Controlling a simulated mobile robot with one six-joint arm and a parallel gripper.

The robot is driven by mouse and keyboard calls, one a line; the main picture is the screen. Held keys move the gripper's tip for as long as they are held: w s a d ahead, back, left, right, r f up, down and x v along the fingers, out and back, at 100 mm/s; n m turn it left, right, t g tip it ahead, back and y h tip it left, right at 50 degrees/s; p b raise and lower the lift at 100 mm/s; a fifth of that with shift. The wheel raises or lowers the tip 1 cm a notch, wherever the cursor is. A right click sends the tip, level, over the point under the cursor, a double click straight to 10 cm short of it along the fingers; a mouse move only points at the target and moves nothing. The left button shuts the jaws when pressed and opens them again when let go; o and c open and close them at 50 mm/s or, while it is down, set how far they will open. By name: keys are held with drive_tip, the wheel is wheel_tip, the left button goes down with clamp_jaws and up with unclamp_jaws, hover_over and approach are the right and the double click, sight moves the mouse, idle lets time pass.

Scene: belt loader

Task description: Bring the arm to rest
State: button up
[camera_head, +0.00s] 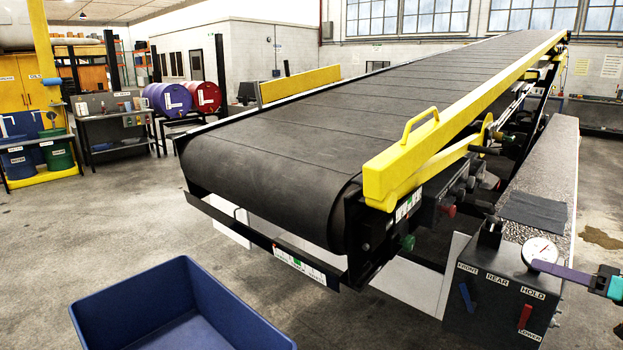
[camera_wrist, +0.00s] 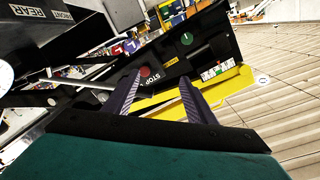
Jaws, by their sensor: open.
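My gripper (camera_head: 535,265) comes in from the right edge in the head view, its purple finger passing in front of the lower edge of a round white gauge (camera_head: 540,249). In the wrist view my gripper (camera_wrist: 160,92) shows two purple fingers spread apart with nothing held between them. Beyond them is a black panel with a red stop button (camera_wrist: 145,72) and a green button (camera_wrist: 187,39). Whether the fingers touch anything cannot be told. Much of my arm is outside the head view.
The control box (camera_head: 490,312) carries a blue lever (camera_head: 467,297) and a red lever (camera_head: 525,317). The belt loader (camera_head: 290,140), with a yellow rail (camera_head: 440,135), rises toward the back right. A blue bin (camera_head: 235,305) stands at the front. Open floor (camera_head: 110,225) lies at left.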

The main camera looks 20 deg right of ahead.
drive_tip(key=w+a+f+m+g, duration=0.1)
drive_tip(key=w+a+f+g, duration=0.1)
drive_tip(key=w+a+f, duration=0.4)
drive_tip(key=w+a+f+m+g, duration=0.1)
drive_tip(key=w+a+f, duration=0.25)
drive_tip(key=f, duration=0.45)
drive_tip(key=w+a+f+m+g, duration=0.1)
drive_tip(key=w+a+f+g, duration=0.1)
drive_tip(key=w+a+f, duration=0.4)
drive_tip(key=a+f+g, duration=0.6)
drive_tip(key=a+f, duration=1.2)
drive_tip(key=f, duration=0.2)
drive_tip(key=s+a+f+g+h, duration=0.1)
drive_tip(key=s+a+f+g, duration=0.2)
drive_tip(key=s+a+f, duration=0.4)
drive_tip(key=s+a+f+g+h, duration=0.25)
drive_tip(key=s+a+f, duration=0.25)
drive_tip(key=a+f, duration=0.4)
drive_tip(key=s+a+f+n+g+h, duration=0.1)
drive_tip(key=s+a+f+g+h, duration=0.1)
drive_tip(key=s+f, duration=0.2)
drive_tip(key=s+a+f+n+g+h, duration=0.2)
drive_tip(key=s+f, duration=0.3)
drive_tip(key=s, duration=0.6)
drive_tip(key=shift+s+a+h, duration=0.25)
drive_tip(key=shift+a+h, duration=0.3)
drive_tip(key=shift+h, duration=0.1)
